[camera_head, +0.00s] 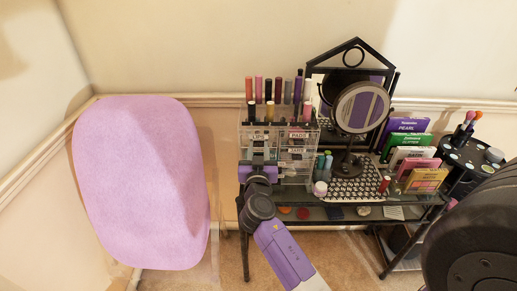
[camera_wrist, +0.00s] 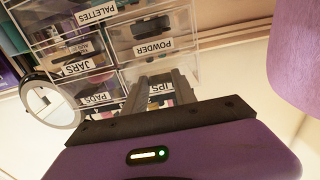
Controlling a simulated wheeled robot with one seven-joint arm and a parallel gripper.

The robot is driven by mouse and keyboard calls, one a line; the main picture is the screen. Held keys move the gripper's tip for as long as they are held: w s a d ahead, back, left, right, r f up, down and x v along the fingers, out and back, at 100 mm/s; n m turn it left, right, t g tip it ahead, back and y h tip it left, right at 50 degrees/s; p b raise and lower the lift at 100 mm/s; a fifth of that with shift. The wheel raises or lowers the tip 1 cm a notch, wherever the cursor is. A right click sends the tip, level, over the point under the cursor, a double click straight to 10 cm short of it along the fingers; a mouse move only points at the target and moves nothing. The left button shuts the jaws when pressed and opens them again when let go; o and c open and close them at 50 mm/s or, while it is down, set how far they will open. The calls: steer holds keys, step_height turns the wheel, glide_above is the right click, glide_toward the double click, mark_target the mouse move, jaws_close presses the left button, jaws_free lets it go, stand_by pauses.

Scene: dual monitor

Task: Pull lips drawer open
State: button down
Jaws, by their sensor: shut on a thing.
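The clear acrylic organizer (camera_head: 298,153) stands on the left end of the black vanity table. Its lips drawer (camera_head: 258,136) is at the upper left, with a white "LIPS" label. In the wrist view, which is upside down, the lips drawer label (camera_wrist: 161,98) shows partly behind the fingers. My gripper (camera_head: 258,160) is in front of the organizer's left column. In the wrist view my gripper (camera_wrist: 165,85) reaches the drawer front and is shut on the lips drawer, likely at its handle. The fingertips hide the grip itself. I cannot tell how far the drawer stands out.
Upright lipsticks (camera_head: 269,89) stand on the organizer. A round mirror (camera_head: 361,107) and small bottles (camera_head: 324,161) are close on its right. A pink chair (camera_head: 140,182) stands to the left. The powder drawer (camera_wrist: 152,46) and pads drawer (camera_wrist: 97,98) adjoin the lips drawer.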

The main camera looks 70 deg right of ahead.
steer(key=b+v, duration=0.5)
steer(key=v, duration=0.5)
steer(key=shift+a+b, duration=0.15)
steer(key=shift+b, duration=0.2)
steer(key=c, duration=1)
jaws_free()
steer(key=b+v, duration=0.2)
steer(key=v, duration=0.6)
